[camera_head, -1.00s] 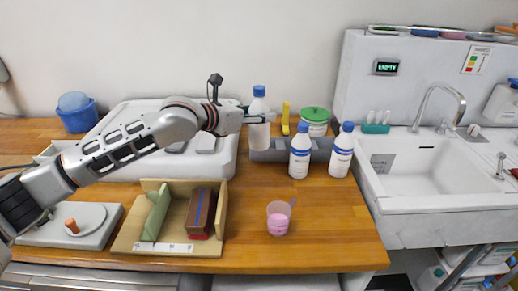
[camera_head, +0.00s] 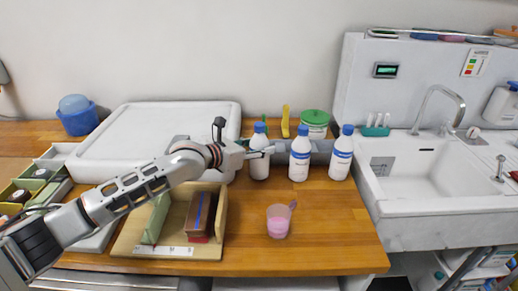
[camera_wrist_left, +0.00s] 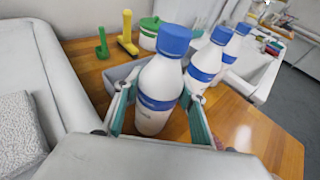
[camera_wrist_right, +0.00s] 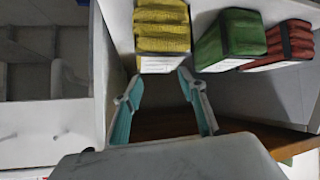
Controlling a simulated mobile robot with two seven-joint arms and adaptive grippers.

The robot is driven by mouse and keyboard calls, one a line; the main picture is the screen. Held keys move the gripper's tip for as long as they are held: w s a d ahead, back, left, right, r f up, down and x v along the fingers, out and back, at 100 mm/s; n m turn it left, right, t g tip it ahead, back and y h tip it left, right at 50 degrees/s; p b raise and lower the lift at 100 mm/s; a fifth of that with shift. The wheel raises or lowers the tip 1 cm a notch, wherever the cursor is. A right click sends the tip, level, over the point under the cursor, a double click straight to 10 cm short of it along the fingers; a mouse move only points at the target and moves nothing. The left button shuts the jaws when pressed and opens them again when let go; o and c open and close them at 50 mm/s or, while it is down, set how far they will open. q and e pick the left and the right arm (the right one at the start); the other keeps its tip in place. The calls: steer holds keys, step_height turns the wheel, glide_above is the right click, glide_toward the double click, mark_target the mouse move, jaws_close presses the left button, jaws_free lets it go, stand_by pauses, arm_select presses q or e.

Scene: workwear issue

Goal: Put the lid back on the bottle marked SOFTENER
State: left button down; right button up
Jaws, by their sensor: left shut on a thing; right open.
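My left gripper (camera_head: 264,151) is shut on a white bottle (camera_head: 259,168) with a blue cap and a blue label band. The bottle is upright, beside two similar bottles, a middle one (camera_head: 300,158) and a right one (camera_head: 341,158), both with blue caps. In the left wrist view the held bottle (camera_wrist_left: 157,95) stands between the teal fingers, its cap on top. I cannot read which bottle is marked SOFTENER, and I see no loose lid. My right gripper (camera_wrist_right: 160,78) shows only in the right wrist view, open and empty.
A grey tray (camera_head: 322,151) lies behind the bottles, with a green-lidded jar (camera_head: 315,120) there. A pink-filled cup (camera_head: 278,220) stands in front; the sink (camera_head: 425,165) is right. Yellow gloves (camera_wrist_right: 162,30) lie beyond my right gripper. The front right worktop is mostly clear.

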arm_select(q)
steer(key=shift+f, duration=0.35)
arm_select(e)
steer(key=shift+r, duration=0.15)
arm_select(q)
steer(key=shift+f, duration=0.2)
arm_select(e)
steer(key=shift+f, duration=0.2)
arm_select(q)
steer(key=c, duration=1.2)
jaws_free()
steer(key=shift+c, duration=0.2)
